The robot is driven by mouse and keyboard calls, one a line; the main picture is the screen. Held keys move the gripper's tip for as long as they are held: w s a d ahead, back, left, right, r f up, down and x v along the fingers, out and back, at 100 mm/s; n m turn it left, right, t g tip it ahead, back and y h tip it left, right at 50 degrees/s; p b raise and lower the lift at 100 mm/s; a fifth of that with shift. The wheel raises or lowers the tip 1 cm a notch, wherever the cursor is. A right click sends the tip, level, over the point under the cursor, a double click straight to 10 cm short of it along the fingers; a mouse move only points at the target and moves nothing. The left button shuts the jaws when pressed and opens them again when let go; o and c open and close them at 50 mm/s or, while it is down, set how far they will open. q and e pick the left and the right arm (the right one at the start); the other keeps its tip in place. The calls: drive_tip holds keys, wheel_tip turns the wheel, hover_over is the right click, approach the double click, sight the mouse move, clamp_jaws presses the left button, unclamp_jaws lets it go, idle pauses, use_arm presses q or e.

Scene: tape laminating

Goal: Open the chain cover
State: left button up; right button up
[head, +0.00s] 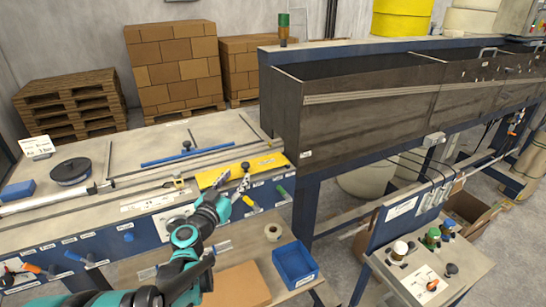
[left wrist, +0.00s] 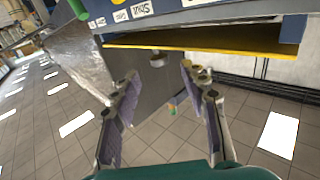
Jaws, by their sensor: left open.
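A flat yellow plate (head: 243,169), which I take to be the chain cover, lies along the front edge of the workbench. Its yellow edge also shows in the left wrist view (left wrist: 200,43). It looks flat and shut. My left gripper (head: 237,182) is at the plate's front edge and hides part of it. In the left wrist view my left gripper (left wrist: 160,74) has its two fingers apart, with nothing clamped between them. A small round grey knob (left wrist: 158,60) shows between the fingertips, near the yellow edge. I cannot tell whether they touch. My right gripper is not in view.
The workbench (head: 130,208) carries a black tape roll (head: 70,171) and a blue bar (head: 187,156). A long dark trough (head: 370,105) stands at the right. On the lower shelf are a blue bin (head: 295,264) and a cardboard piece (head: 238,286).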

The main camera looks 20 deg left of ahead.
sight(244, 168)
use_arm(q)
drive_tip(key=shift+w, duration=0.6)
drive_tip(key=w+b, duration=0.1)
drive_tip(key=w, duration=0.4)
drive_tip(key=shift+w+a, duration=0.2)
drive_tip(key=shift+w+r+b, duration=0.1)
drive_tip(key=shift+w+b, duration=0.2)
drive_tip(key=shift+w, duration=0.35)
clamp_jaws()
